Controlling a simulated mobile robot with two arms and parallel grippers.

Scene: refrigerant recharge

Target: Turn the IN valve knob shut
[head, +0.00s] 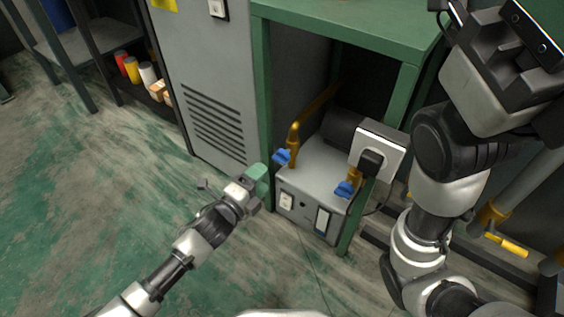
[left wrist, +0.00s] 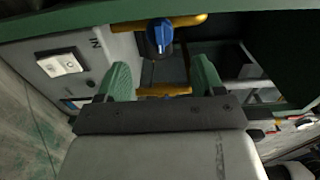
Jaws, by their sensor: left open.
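The IN valve knob is a blue knob (left wrist: 158,38) on a brass pipe, with the letters "IN" on the grey panel beside it in the left wrist view. It appears to be the left blue knob (head: 282,157) on the grey machine (head: 313,175) in the head view. My left gripper (head: 257,176) is open and empty, just left of and below this knob. In the left wrist view its green fingers (left wrist: 162,78) stand apart, with the knob beyond them and between their lines, not touched. My right arm shows at the right; its fingers are not visible.
A second blue knob (head: 345,189) sits on the machine's right pipe, near a white box with a black plug (head: 371,161). The green frame (head: 262,105) of the bench surrounds the machine. A grey vented cabinet (head: 212,105) stands left of it. The floor in front is clear.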

